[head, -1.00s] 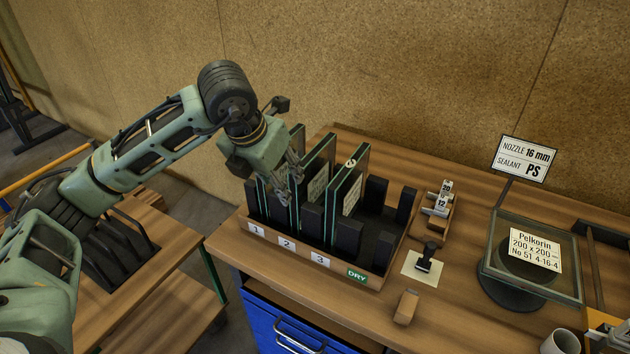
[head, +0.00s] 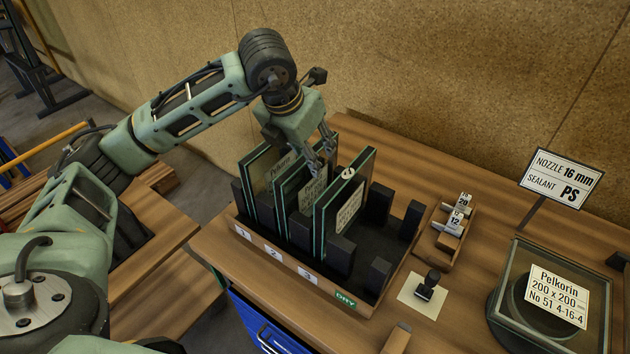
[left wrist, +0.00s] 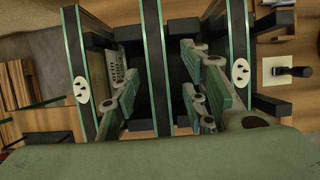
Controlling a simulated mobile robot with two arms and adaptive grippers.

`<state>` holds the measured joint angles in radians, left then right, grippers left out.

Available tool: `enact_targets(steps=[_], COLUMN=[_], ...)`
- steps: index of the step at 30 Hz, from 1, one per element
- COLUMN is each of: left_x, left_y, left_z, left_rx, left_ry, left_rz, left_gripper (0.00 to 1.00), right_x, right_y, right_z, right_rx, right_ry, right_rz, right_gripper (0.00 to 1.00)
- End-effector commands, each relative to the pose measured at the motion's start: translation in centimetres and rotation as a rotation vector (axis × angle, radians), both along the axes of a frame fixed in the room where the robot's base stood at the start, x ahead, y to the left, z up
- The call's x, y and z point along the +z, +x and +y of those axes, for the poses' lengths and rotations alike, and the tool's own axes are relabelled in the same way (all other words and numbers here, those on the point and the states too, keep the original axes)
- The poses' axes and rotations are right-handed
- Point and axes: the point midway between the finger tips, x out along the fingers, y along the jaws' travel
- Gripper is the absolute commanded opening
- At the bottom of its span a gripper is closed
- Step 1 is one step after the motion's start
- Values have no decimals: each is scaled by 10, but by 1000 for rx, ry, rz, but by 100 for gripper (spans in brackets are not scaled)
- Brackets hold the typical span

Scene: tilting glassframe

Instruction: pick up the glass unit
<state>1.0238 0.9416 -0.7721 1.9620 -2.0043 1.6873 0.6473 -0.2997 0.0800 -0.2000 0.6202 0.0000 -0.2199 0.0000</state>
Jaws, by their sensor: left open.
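Three upright glass units stand in a dark slotted rack (head: 365,291) with slots numbered 1, 2 and 3: the slot 1 unit (head: 257,176), the slot 2 unit (head: 290,190) and the slot 3 unit (head: 357,180). My left gripper (head: 322,150) is open over the upper edge of the slot 2 unit. In the left wrist view, the open fingers (left wrist: 160,95) lie on either side of the middle unit (left wrist: 150,50); I cannot tell whether they touch it. Another glass unit (head: 583,260), labelled Pelkorin, lies on a dark round stand at right. My right gripper is out of view.
Outer units stand close beside the left fingers. A small numbered block holder (head: 440,242), a stamp on a pad (head: 428,287) and a sign (head: 561,178) reading nozzle 16 mm, sealant PS are right of the rack. A wall rises behind the bench.

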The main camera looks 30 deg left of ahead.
Motion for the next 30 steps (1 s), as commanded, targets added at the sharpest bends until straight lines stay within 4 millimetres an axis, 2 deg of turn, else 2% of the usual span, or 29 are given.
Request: enact_targets(steps=[5,11,15,30], left_x=[-17,-43,-60,-66], left_y=[7,15,22,24], left_z=[-1,0,-1,-1], left_rx=[0,0,1,-1], left_ry=[1,1,0,0], left_rz=[4,6,3,0], left_gripper=[41,41,41,41], right_x=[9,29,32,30], right_y=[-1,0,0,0], right_z=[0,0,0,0], right_rx=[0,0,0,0], right_ry=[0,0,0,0], right_rz=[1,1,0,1], right_gripper=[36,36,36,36])
